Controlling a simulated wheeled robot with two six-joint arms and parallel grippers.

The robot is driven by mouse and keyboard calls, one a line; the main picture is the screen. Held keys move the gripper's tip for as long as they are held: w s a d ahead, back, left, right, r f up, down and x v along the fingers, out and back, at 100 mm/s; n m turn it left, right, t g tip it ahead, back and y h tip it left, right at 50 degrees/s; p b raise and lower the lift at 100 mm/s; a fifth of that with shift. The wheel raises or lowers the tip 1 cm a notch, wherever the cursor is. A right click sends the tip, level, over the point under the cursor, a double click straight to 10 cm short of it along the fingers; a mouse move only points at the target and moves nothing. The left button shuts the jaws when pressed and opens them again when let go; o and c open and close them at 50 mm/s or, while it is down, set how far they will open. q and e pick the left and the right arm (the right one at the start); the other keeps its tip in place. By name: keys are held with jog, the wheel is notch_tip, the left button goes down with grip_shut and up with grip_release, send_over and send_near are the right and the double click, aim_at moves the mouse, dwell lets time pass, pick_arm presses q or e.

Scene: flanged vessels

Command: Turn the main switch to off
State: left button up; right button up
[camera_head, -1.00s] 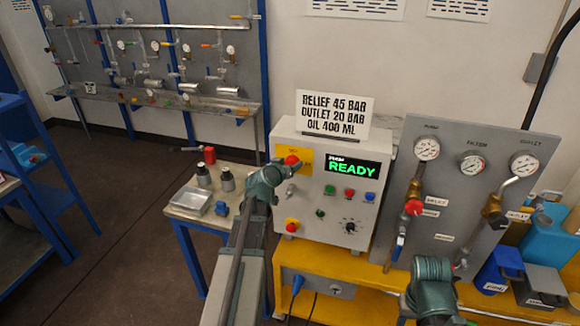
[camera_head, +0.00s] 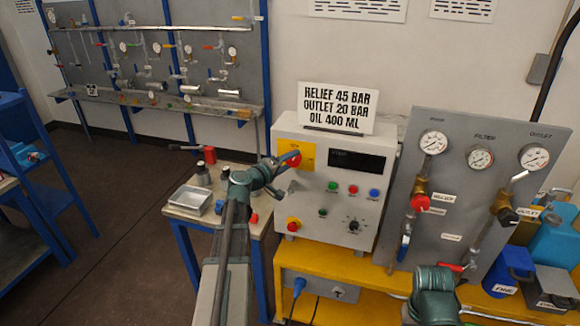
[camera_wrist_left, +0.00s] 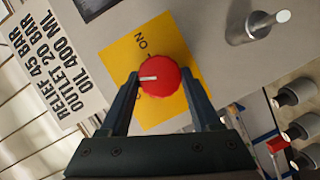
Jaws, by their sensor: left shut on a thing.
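The main switch is a red round knob on a yellow plate (camera_head: 307,153) at the upper left of the control box's front face. In the left wrist view the red knob (camera_wrist_left: 168,88) sits between the two fingers of my left gripper (camera_head: 281,163), which is shut on it. The knob's white mark points to the left there. "ON" is readable on the yellow plate (camera_wrist_left: 125,52); the other label is mostly hidden by a finger. My right gripper (camera_head: 436,285) is at the bottom right, away from the box; its fingers cannot be made out.
The control box (camera_head: 300,210) has a dark display (camera_head: 356,161), coloured buttons, a black dial and a red button on yellow. A gauge panel (camera_head: 455,190) stands to its right. A small side table with a tray (camera_head: 190,200) and bottles stands left.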

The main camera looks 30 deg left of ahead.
pick_arm(q)
jog(key=shift+f+n+t+h+b, duration=0.2)
jog(key=shift+n+t+b, duration=0.2)
jog(key=shift+n+b, duration=0.5)
jog(key=shift+f+n+t+h+b, duration=0.15)
jog(key=shift+n+t+b, duration=0.4)
jog(key=shift+n, duration=0.55)
jog(key=shift+r, duration=0.15)
jog(key=o, duration=1.4)
jog(key=shift+s, duration=0.1)
jog(key=s, duration=0.4)
jog(key=s+a, duration=0.1)
jog(key=s, duration=0.4)
jog(key=s+a, duration=0.1)
jog(key=s, duration=0.3)
jog(key=shift+s+a, duration=0.15)
jog(key=shift+s, duration=0.1)
